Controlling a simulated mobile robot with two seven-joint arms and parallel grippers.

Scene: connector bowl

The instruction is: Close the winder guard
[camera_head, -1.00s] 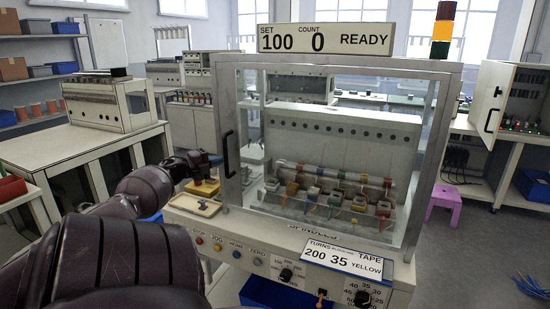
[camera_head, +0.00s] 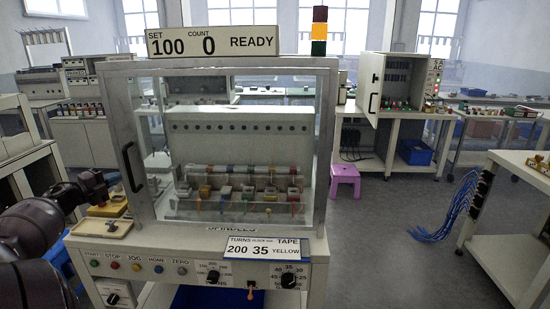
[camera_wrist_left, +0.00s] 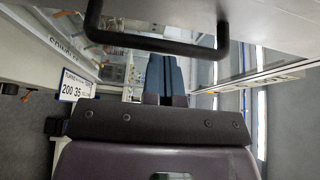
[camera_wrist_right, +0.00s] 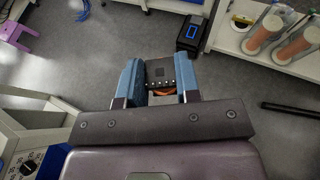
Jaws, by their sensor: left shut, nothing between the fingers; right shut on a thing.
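The winder guard (camera_head: 236,140) is a clear framed panel across the front of the winder, over a row of several coloured spindles (camera_head: 240,195). It looks closed or nearly so; I cannot tell whether it is fully seated. Its black handle (camera_head: 132,167) is at the left side and crosses the top of the left wrist view (camera_wrist_left: 155,42). My left gripper (camera_head: 95,186) is just left of the handle; its blue fingers (camera_wrist_left: 166,75) are together and empty. My right gripper (camera_wrist_right: 158,85) shows only in its wrist view, shut on a dark block with white dots (camera_wrist_right: 160,72).
The winder's display (camera_head: 236,41) reads READY. Control buttons and dials line its front panel (camera_head: 190,268). A small tray (camera_head: 101,228) sits left of the guard. A pink stool (camera_head: 345,178) and a table with blue cables (camera_head: 500,215) stand to the right, with open floor between.

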